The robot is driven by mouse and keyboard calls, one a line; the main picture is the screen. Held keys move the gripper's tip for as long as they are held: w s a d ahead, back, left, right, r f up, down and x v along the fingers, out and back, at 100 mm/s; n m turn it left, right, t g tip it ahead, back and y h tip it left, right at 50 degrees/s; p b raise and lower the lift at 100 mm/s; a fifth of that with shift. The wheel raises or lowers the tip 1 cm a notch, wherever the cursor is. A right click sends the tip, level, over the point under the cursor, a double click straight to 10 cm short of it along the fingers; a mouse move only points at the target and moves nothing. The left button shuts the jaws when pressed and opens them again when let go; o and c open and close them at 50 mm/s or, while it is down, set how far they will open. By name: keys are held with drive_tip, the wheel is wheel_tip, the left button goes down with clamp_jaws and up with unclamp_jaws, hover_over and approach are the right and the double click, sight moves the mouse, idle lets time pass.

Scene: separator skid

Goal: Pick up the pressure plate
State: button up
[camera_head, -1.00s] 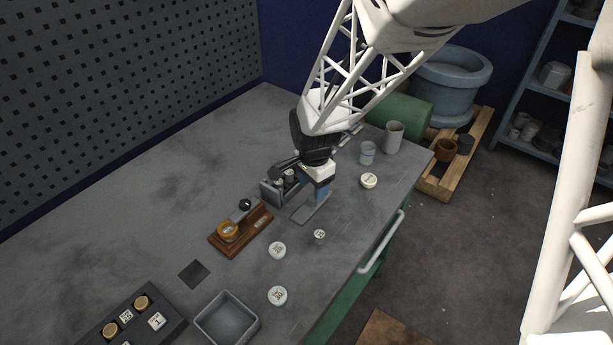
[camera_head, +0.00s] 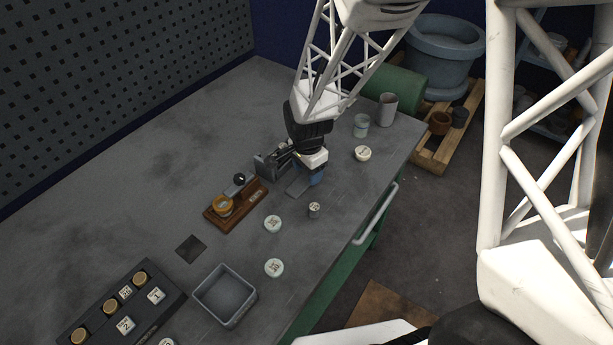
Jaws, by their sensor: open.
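My gripper (camera_head: 314,165) is low over the bench beside a small grey holder (camera_head: 266,166), its jaws open. A flat grey plate (camera_head: 297,187) lies at the foot of the gripper. I cannot read any marking that tells which piece is the pressure plate. Two pale round labelled discs (camera_head: 272,223) (camera_head: 274,268) lie on the bench in front of the gripper, and a small labelled cylinder (camera_head: 314,210) stands nearer to it. Another pale disc (camera_head: 362,153) lies to the right. The gripper hides part of the holder and whatever is between its fingers.
A wooden stand (camera_head: 236,204) with a brass part is left of the gripper. A grey open bin (camera_head: 225,295), a dark square (camera_head: 191,249) and a dark rack (camera_head: 100,309) of knobs and tiles are nearer. Two cups (camera_head: 361,126) (camera_head: 387,109) stand at the far right.

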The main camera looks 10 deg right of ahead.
idle(0.4)
clamp_jaws()
drive_tip(key=shift+r, duration=0.15)
drive_tip(key=shift+r, duration=0.45)
wheel_tip(320, 180, up, 3)
drive_tip(key=shift+s+f, duration=0.1)
drive_tip(key=shift+f, duration=0.1)
drive_tip(key=s, duration=0.5)
drive_tip(key=s+d, duration=0.1)
drive_tip(key=s, duration=0.4)
drive_tip(key=s+d+r, duration=0.1)
drive_tip(key=s, duration=0.4)
drive_tip(key=shift+s+d+r, duration=0.1)
drive_tip(key=shift+s+d, duration=0.15)
